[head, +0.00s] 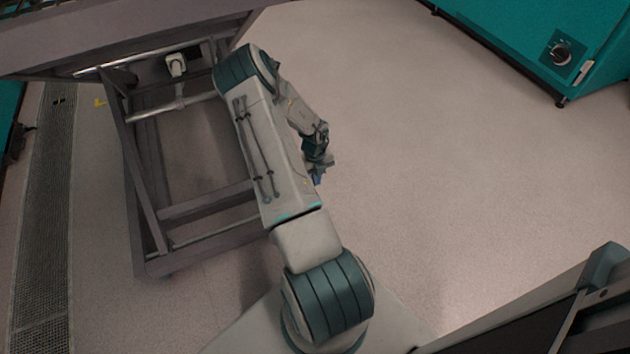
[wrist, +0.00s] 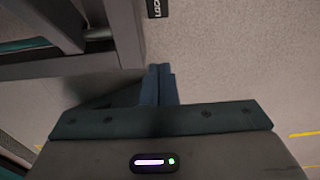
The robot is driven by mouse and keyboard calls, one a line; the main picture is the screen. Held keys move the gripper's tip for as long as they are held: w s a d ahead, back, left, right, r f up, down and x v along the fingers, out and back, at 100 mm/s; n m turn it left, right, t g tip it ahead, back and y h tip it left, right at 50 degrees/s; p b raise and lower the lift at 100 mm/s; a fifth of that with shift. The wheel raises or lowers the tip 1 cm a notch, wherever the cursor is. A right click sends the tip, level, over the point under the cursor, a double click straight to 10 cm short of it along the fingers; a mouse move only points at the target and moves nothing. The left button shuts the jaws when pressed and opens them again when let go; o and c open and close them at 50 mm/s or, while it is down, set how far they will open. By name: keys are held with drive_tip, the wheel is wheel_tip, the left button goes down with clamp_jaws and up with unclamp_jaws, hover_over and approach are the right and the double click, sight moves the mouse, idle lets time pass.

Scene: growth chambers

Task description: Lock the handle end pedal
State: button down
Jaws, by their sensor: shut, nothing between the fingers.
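A small black piece with white lettering that seems to read LOCK, likely the pedal (wrist: 154,8), shows at the top edge of the wrist view, partly cut off. It lies ahead of my fingertips and apart from them. I cannot make out the pedal in the head view. The grey metal cart frame (head: 207,204) stands left of my arm; its bars (wrist: 70,66) also fill the upper left of the wrist view. My gripper (wrist: 160,68) has its blue fingers together and empty, beside the frame; it hangs low right of my arm in the head view (head: 318,180).
Open pale floor (head: 430,150) lies right of my arm. A teal cabinet (head: 540,40) with a dial stands at the top right. A floor grating (head: 45,220) runs along the left. The cart's top (head: 120,30) overhangs at the upper left.

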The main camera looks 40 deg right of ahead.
drive_tip(key=shift+s+r, duration=0.15)
drive_tip(key=shift+r, duration=0.45)
drive_tip(key=shift+s+r, duration=0.15)
drive_tip(key=shift+r, duration=0.4)
